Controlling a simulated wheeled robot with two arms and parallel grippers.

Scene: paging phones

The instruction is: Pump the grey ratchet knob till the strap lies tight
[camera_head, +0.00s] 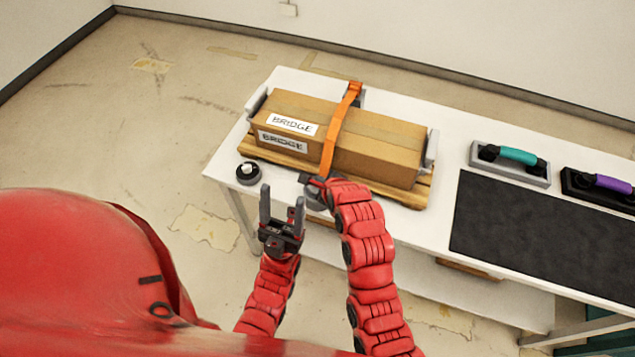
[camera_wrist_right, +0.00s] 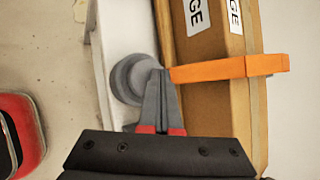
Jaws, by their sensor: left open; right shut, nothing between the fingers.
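The cardboard box (camera_head: 378,150) labelled BRIDGE lies on a wooden pallet (camera_head: 408,198) on the white table. The orange strap (camera_head: 339,128) runs across its top and down its front; I cannot tell how tight it lies. The grey ratchet knob (camera_wrist_right: 129,78) is at the strap's front end, beside the box; in the head view my right arm partly hides it. My right gripper (camera_wrist_right: 160,74) is shut and empty, its fingertips against or just beside the knob's edge. My left gripper (camera_head: 282,196) is open and empty, in front of the table edge.
A dark mat (camera_head: 545,225) covers the right part. Behind it stand phone-like units with a teal handle (camera_head: 518,156) and a purple handle (camera_head: 612,184).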

